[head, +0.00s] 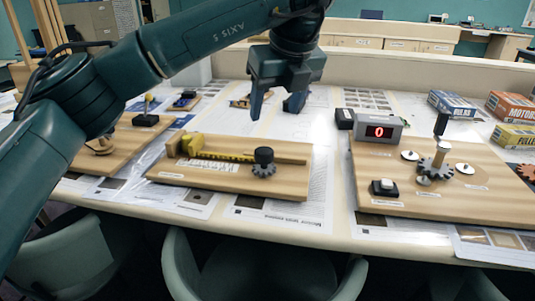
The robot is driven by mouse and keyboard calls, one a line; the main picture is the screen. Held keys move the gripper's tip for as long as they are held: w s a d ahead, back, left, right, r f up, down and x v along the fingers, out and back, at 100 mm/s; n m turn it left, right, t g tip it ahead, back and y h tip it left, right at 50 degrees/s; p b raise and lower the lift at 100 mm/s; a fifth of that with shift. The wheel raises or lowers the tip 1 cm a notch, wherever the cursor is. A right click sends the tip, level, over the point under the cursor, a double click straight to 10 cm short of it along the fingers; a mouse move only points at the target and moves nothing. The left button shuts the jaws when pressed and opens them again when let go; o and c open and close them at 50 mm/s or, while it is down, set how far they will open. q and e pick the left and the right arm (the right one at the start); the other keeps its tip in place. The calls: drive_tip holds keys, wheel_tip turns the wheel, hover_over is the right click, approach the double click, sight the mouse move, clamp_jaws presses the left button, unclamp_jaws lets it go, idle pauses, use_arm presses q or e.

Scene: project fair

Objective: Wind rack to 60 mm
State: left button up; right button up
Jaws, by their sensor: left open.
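The rack board (215,183) is a wooden base on the table in the middle of the head view. On it lie a pale wooden rack (285,158), a yellow scale strip (225,155) with dark marks, and a yellow block (193,143) at the left end. A dark gear (263,170) with a black knob (264,155) on top sits at the right part. The scale reading is too small to tell. My left gripper (276,107) is open and empty, pointing down above and behind the knob, apart from it. My right gripper is out of view.
Right of it stands another board (450,205) with gears, a crank and a red display (380,132) showing 0. Coloured boxes (452,104) stand at the far right. A third board (120,150) lies left, partly behind my left arm. Chairs (260,270) line the front edge.

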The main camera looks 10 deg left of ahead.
sight(264, 151)
use_arm(q)
drive_tip(key=x, duration=1.2)
drive_tip(key=shift+f, duration=0.2)
drive_tip(key=c, duration=1)
